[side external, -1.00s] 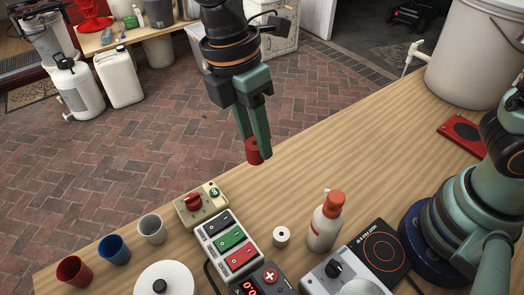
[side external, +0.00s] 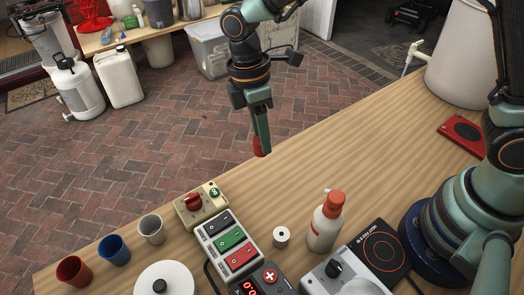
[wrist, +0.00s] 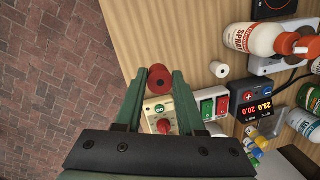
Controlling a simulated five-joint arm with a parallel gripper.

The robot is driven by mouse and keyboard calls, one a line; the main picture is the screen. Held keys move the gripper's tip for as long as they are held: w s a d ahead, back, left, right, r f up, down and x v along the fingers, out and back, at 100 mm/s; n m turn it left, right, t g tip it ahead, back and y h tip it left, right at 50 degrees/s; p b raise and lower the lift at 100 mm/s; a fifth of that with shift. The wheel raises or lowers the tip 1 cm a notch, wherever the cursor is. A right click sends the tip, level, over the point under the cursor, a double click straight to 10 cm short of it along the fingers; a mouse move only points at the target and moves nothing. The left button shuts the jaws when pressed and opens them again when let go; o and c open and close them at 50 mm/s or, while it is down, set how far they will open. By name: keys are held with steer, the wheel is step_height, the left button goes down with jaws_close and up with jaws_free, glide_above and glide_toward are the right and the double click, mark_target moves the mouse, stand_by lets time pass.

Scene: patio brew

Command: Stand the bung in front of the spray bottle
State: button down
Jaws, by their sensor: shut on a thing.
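A red bung (side external: 258,148) with a hole in its end is held between the fingertips of my gripper (side external: 264,148), above the table's far edge. In the wrist view the red bung (wrist: 158,78) sits between the two fingers of my gripper (wrist: 158,80). The white spray bottle (side external: 325,226) with an orange-red top stands upright on the table, well apart from the gripper. It also shows at the upper right in the wrist view (wrist: 258,38).
A small white cylinder (side external: 281,236) with a hole stands left of the spray bottle. A switch box (side external: 228,242), a beige box with a red knob (side external: 200,204) and a black hotplate (side external: 384,250) stand near. The wooden table (side external: 370,140) is clear towards the back.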

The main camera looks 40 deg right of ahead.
step_height(320, 180, down, 10)
steer(key=shift+r, duration=0.1)
stand_by(0.4)
steer(key=c, duration=0.5)
jaws_free()
step_height(320, 180, up, 12)
steer(key=w, duration=0.2)
steer(key=s+d+r+m+t, duration=0.3)
steer(key=d+m, duration=0.4)
steer(key=d, duration=0.3)
steer(key=s+d+r+m+t, duration=0.4)
steer(key=s+d+r+m, duration=0.1)
steer(key=d+r+m, duration=0.2)
steer(key=shift+d+r+m+y, duration=0.4)
steer(key=shift+d+r, duration=0.05)
steer(key=shift+d, duration=0.9)
